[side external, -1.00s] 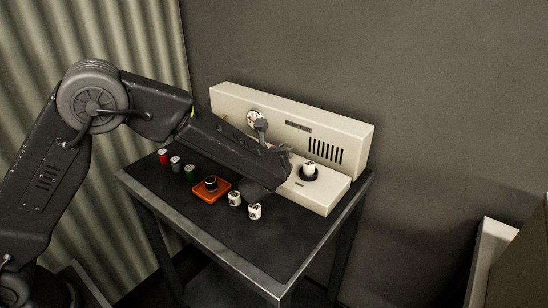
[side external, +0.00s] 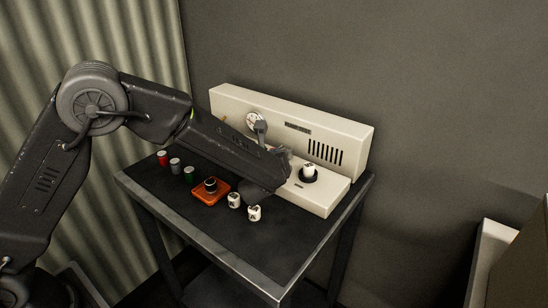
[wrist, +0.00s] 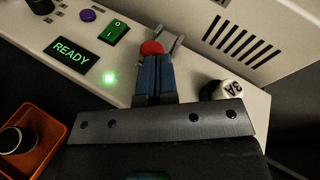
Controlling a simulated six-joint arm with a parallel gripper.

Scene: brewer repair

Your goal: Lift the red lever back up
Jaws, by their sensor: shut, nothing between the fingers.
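The red lever (wrist: 152,47) shows its round red end in the wrist view, just past my fingertips, in front of the brewer's back panel. Grey metal prongs (wrist: 176,44) show right beside it. My gripper (wrist: 153,60) has its blue fingers shut together with nothing between them. The fingertips are at the near side of the red end; I cannot tell whether they touch it. In the side view my gripper (side external: 284,156) is over the cream brewer (side external: 230,102), and the arm hides the red lever there.
A white capsule marked 3A (wrist: 232,88) sits right of my fingers. A green switch (wrist: 115,32), a purple button (wrist: 88,15) and a READY display (wrist: 70,55) are to the left. An orange tray (side external: 211,198) and loose white capsules (side external: 254,213) lie on the dark table.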

